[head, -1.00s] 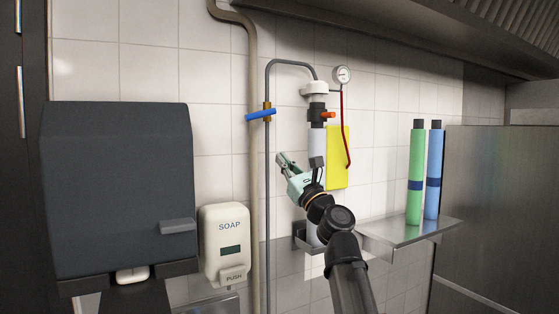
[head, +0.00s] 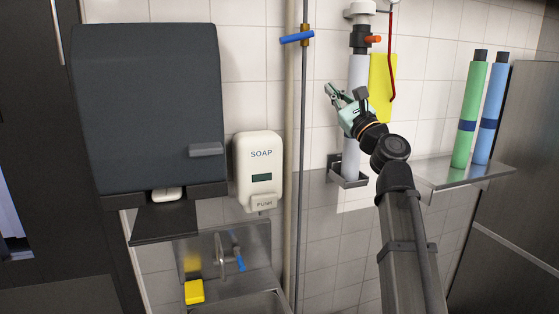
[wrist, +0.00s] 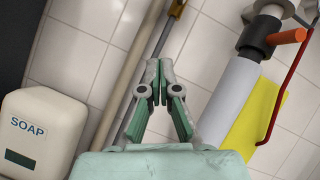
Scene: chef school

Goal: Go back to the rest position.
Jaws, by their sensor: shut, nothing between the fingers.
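My gripper (head: 340,94) is raised in front of the tiled wall, to the left of the upright white filter cylinder (head: 357,105). In the wrist view my gripper (wrist: 158,84) has its green fingers shut with nothing between them. Bare tile and a thin grey pipe show behind the fingertips there. The white cylinder also shows in the wrist view (wrist: 228,95), to the right of the fingers and apart from them in that picture.
A blue-handled valve (head: 297,37) sits on the pipe. The soap dispenser (head: 258,170) and dark towel box (head: 150,105) are at left, above a metal sink with a yellow sponge (head: 194,291). Green (head: 470,115) and blue (head: 490,115) cylinders stand on the right shelf (head: 470,172).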

